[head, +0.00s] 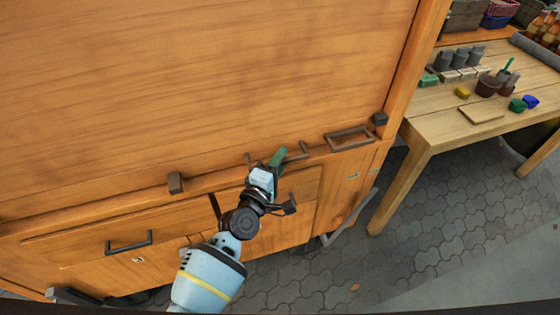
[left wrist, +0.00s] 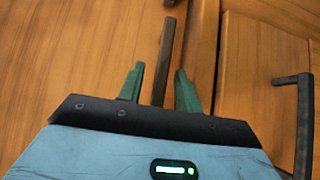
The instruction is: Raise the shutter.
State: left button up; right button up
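The shutter (head: 200,90) is a large wooden panel filling the left of the head view. It is down, its lower edge along the ledge of the wooden cart. A dark bar handle (head: 298,153) sits at its lower edge; it shows in the left wrist view (left wrist: 165,60). My left gripper (head: 278,157) is at this handle, partly covering it. In the left wrist view its green fingers (left wrist: 160,85) are apart, with the bar between them and gaps on both sides. I cannot tell how deep the bar sits. My right gripper is not in view.
Below are drawers with a dark handle (head: 128,244); another drawer handle (left wrist: 304,120) is close right of the gripper in the wrist view. A rectangular metal bracket (head: 348,138) and dark block (head: 175,183) sit along the ledge. A wooden table (head: 440,125) with pots stands right.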

pick_arm(q)
grip_shut()
jog(key=shift+w+r, duration=0.1)
dwell(0.4)
